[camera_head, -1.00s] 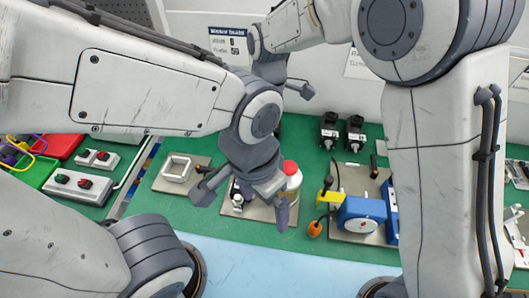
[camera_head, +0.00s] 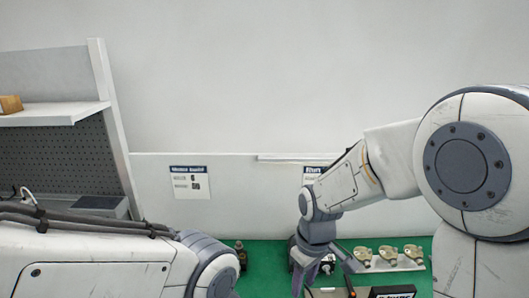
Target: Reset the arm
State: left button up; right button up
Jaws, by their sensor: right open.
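My right arm reaches in from the right and bends down at the middle of the view. Its right gripper (camera_head: 322,275) hangs over the green bench, open, with nothing seen between its fingers. Its lower part is near the bottom edge of the picture. My left arm lies low across the bottom left. Its wrist runs off the bottom edge, so the left gripper is out of the picture.
A green bench (camera_head: 268,272) runs along a white wall with posted labels (camera_head: 189,182). Tan metal parts (camera_head: 389,254) stand in a row at right, near a black box (camera_head: 393,292). A small dark item (camera_head: 240,256) stands beside my left wrist. A shelf (camera_head: 50,113) is at left.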

jog(key=s+d+f+m+t, duration=0.1)
jog(key=s+d+m, duration=0.1)
jog(key=d+m, duration=0.25)
jog(key=s+d+m+t, duration=0.1)
jog(key=s+d+m, duration=0.2)
jog(key=d, duration=0.2)
jog(key=s+a+r+n+g, duration=0.1)
jog(key=s+a+r+n, duration=0.1)
jog(key=s+a, duration=0.4)
jog(key=s+a+r+n+g, duration=0.1)
jog(key=s+a+r+n, duration=0.2)
jog(key=s+a+n, duration=0.2)
jog(key=s+a, duration=0.2)
jog(key=shift+s+a+r+g, duration=0.15)
jog(key=shift+s+r+g, duration=0.15)
jog(key=shift+s, duration=0.05)
